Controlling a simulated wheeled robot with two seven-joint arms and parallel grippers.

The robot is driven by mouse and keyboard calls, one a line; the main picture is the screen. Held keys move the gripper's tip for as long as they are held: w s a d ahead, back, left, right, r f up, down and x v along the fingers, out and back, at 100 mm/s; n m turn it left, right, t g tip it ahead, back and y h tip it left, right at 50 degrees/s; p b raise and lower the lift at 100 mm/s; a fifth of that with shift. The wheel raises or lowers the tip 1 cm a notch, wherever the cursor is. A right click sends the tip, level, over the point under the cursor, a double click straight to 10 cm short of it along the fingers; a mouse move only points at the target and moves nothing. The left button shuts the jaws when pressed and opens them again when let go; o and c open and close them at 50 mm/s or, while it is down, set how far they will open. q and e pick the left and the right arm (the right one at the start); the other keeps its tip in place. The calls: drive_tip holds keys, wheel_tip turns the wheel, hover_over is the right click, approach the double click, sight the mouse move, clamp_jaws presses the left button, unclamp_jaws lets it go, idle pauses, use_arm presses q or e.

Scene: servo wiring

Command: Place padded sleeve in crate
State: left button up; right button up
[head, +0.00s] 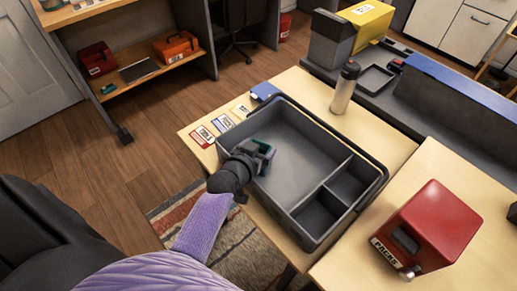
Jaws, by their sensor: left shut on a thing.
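The grey crate (370,198) sits on the light wooden table, with one large compartment at the left and back and two small ones at the front right. My left gripper (262,152) reaches in over the crate's left wall. It is shut on a small teal-green thing (266,147), mostly hidden by the jaws, which may be the padded sleeve. The thing shows above the large compartment; I cannot tell whether it touches the floor. The visible compartment floors look bare. My right gripper is not in view.
A red box (437,222) stands right of the crate. A bottle (345,88) stands behind it. Several labelled cards (222,123) lie by its back left edge. A grey workbench with a blue edge (460,82) and a yellow-and-grey box (362,22) are behind.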

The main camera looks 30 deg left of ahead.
use_arm(q)
drive_tip(key=shift+f, duration=0.2)
drive_tip(key=o, duration=1)
drive_tip(key=shift+r, duration=0.3)
drive_tip(key=p+v, duration=0.4)
drive_tip(key=v, duration=0.8)
drive_tip(key=shift+a+f, duration=0.1)
drive_tip(key=shift+f, duration=0.05)
